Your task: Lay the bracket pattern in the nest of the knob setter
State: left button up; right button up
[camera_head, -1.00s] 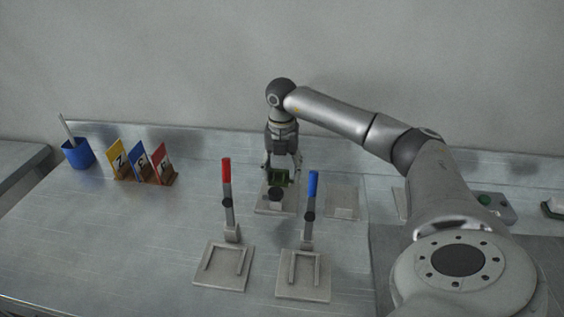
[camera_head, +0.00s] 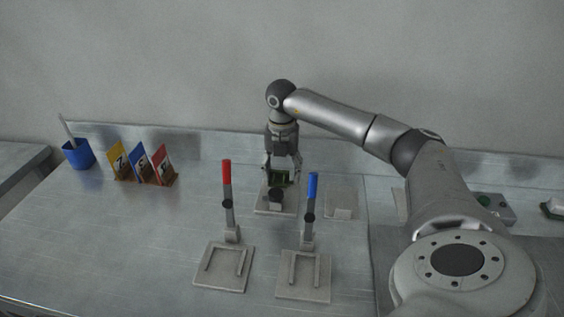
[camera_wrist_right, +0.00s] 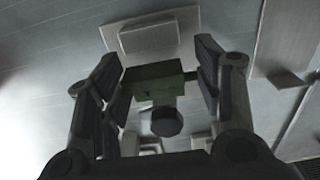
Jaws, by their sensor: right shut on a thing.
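The green bracket pattern (camera_head: 282,178) is between the fingers of my right gripper (camera_head: 282,171), above the back part of a pale station plate with a dark round knob (camera_head: 275,196) at its front. I take this station (camera_head: 262,209) for the knob setter. The right wrist view also shows the green pattern (camera_wrist_right: 158,82) between the two dark fingers, with the dark knob (camera_wrist_right: 166,121) close by. The nest is mostly hidden, so I cannot tell whether the pattern touches it. My left gripper is not in view.
Two stations with upright levers, one red-tipped (camera_head: 227,172) and one blue-tipped (camera_head: 313,186), stand in front. A pale plate (camera_head: 341,202) lies to the right. Yellow, blue and red cards (camera_head: 140,166) and a blue cup (camera_head: 78,154) stand left. The front left bench is clear.

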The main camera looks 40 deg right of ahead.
aim_at(282, 171)
jog(key=shift+f+b, duration=0.7)
jog(key=shift+f, duration=0.65)
jog(key=o, duration=1)
jog(key=shift+r, duration=0.15)
notch_tip(282, 171, up, 12)
jog(key=shift+f, duration=0.1)
